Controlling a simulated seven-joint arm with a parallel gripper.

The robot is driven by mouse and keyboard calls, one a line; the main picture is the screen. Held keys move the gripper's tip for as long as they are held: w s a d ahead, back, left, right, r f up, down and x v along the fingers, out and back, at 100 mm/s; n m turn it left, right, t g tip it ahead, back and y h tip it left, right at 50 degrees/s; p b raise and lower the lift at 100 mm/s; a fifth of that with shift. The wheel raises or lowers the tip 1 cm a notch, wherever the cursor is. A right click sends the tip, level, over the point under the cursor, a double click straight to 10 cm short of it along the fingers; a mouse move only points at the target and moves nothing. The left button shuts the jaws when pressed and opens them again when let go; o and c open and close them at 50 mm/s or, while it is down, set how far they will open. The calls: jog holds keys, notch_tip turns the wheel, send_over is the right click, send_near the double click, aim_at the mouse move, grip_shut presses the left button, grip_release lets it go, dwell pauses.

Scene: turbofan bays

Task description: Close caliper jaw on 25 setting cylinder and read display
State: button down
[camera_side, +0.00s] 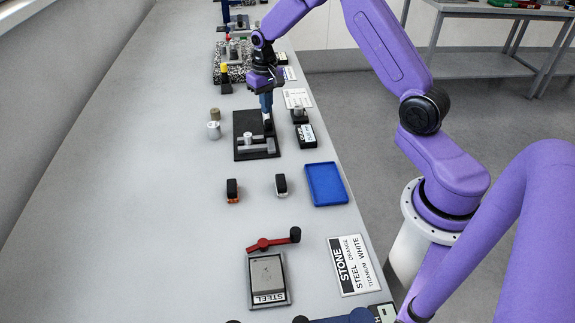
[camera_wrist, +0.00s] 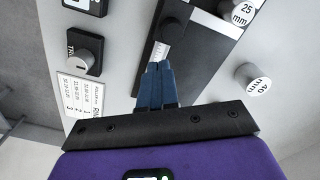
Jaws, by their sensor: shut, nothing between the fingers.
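The caliper is a black plate (camera_side: 243,122) with grey jaw bars, and it also shows in the wrist view (camera_wrist: 205,60). The 25 mm setting cylinder (camera_side: 248,136) stands on the plate by the bars; it shows at the top right of the wrist view (camera_wrist: 240,10), partly cut off. My gripper (camera_side: 267,122) points down over the plate's right part. In the wrist view its blue fingertips (camera_wrist: 159,66) are together and empty, just beside a black knob (camera_wrist: 173,20) and a small scale. I cannot tell whether they touch. The display (camera_side: 306,136) stands right of the plate; its reading is illegible.
A 40 mm cylinder (camera_wrist: 253,80) and a brass-coloured cylinder (camera_side: 215,113) stand left of the plate in the side view. A box with a knob (camera_wrist: 86,50) and a printed card (camera_side: 297,97) lie on the right. A blue tray (camera_side: 326,184) is nearer. Bench at left is clear.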

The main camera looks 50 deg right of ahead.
jog(key=shift+f, duration=0.2)
jog(key=shift+f, duration=1.5)
jog(key=shift+s+a, duration=0.2)
jog(key=shift+a, duration=0.05)
dwell(1.1)
jog(key=shift+w+d, duration=0.1)
jog(key=shift+w+d, duration=0.35)
jog(key=shift+r, duration=0.15)
